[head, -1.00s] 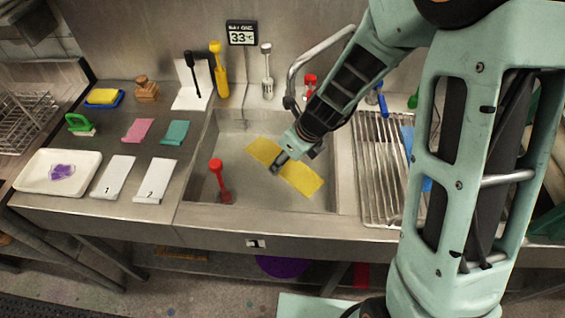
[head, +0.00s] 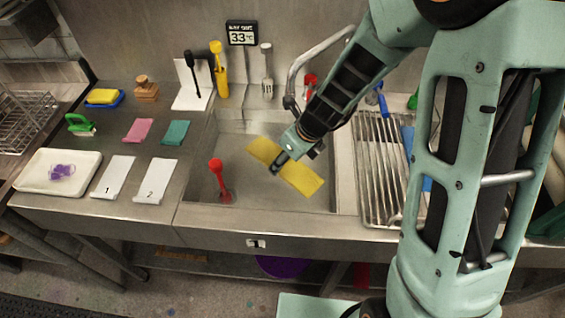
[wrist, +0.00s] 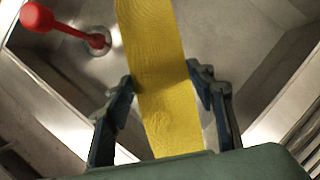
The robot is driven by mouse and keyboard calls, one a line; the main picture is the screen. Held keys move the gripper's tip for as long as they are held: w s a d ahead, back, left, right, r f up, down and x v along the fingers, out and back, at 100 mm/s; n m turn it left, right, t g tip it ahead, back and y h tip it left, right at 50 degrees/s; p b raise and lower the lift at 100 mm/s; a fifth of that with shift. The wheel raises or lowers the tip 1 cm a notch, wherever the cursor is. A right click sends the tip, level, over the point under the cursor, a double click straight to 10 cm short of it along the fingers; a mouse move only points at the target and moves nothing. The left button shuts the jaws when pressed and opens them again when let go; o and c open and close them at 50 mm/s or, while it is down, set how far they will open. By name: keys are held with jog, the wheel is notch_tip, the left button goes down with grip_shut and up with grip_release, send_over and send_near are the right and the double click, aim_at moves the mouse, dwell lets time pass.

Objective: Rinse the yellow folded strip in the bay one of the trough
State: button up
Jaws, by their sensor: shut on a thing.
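The yellow strip (head: 303,180) is in the basin of the trough bay (head: 253,201), whose front carries a "1" label. My gripper (head: 279,163) is over the basin, shut on the strip near its middle, with an end showing on each side. In the wrist view the yellow strip (wrist: 160,75) runs lengthwise between the two fingers of my gripper (wrist: 165,88). Whether the strip touches water or the basin floor I cannot tell.
A red-knobbed plug (head: 219,180) stands at the basin's left. A curved faucet (head: 293,80) rises behind. A drain rack (head: 380,170) lies right. Pink (head: 138,130) and teal (head: 175,132) strips, numbered white cards (head: 155,181) and a white tray (head: 35,175) are left.

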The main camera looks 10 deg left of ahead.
dwell(0.5)
notch_tip(320, 180, up, 5)
jog(key=p, duration=0.5)
jog(key=shift+r, duration=0.15)
jog(key=shift+w+d+f, duration=0.1)
jog(key=shift+f, duration=0.1)
